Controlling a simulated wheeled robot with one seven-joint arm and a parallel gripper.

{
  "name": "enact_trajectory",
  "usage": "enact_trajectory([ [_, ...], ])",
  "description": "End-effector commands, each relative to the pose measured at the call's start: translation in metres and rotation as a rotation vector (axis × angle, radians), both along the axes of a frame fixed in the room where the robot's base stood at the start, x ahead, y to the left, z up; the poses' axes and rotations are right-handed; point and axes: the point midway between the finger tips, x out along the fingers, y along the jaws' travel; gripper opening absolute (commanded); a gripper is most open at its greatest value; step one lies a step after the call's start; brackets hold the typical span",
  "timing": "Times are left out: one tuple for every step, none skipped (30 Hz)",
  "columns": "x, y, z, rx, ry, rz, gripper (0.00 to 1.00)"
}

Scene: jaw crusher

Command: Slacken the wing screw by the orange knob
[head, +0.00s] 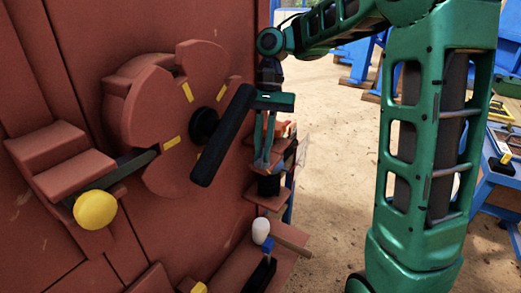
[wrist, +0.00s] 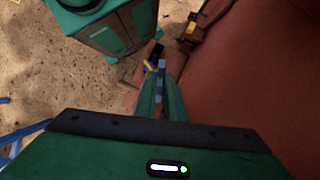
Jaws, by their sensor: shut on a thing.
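My gripper (head: 264,163) points down at the right edge of the red-brown machine. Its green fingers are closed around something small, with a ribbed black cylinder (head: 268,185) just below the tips. In the wrist view the gripper (wrist: 161,80) shows a narrow grey piece (wrist: 161,66) between the fingers, probably the wing screw, but its wings cannot be made out. A small orange part (head: 286,129) shows just right of the fingers in the head view and may be the orange knob; it is partly hidden.
A black handle (head: 222,135) on a round red-brown wheel (head: 160,110) stands close left of my gripper. A yellow ball knob (head: 95,210) is at lower left. A white knob (head: 261,229) stands below my gripper. Sandy ground (head: 335,170) lies open to the right.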

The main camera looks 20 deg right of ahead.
Motion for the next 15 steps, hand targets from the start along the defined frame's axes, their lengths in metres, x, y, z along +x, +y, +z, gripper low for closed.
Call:
enact_trajectory([
  [0.0014,0.0003,0.0009,-0.001,-0.003,0.043,0.0],
  [0.0015,0.0005,0.001,-0.001,-0.003,0.068,0.0],
  [0.0016,0.0012,0.0008,0.0,-0.004,0.101,0.0],
  [0.0016,0.0013,0.0008,0.0,-0.003,0.126,0.0],
  [0.0015,0.0013,0.0007,-0.001,-0.002,0.149,0.0],
  [0.0017,0.0017,0.0007,0.0,-0.003,0.179,0.0],
  [0.0018,0.0019,0.0007,0.0,-0.003,0.2,0.0],
  [0.0019,0.0019,0.0008,0.0,-0.003,0.22,0.0],
  [0.0019,0.0018,0.0009,0.0,-0.003,0.246,0.0],
  [0.002,0.002,0.0009,-0.001,-0.003,0.263,0.0],
  [0.0021,0.0022,0.0009,-0.001,-0.004,0.279,0.0],
  [0.0022,0.0025,0.001,0.0,-0.005,0.3,0.0],
  [0.0022,0.0026,0.001,0.0,-0.004,0.315,0.0],
  [0.0022,0.0026,0.0011,-0.001,-0.004,0.327,0.0],
  [0.0022,0.0026,0.0011,0.0,-0.004,0.344,0.0],
])
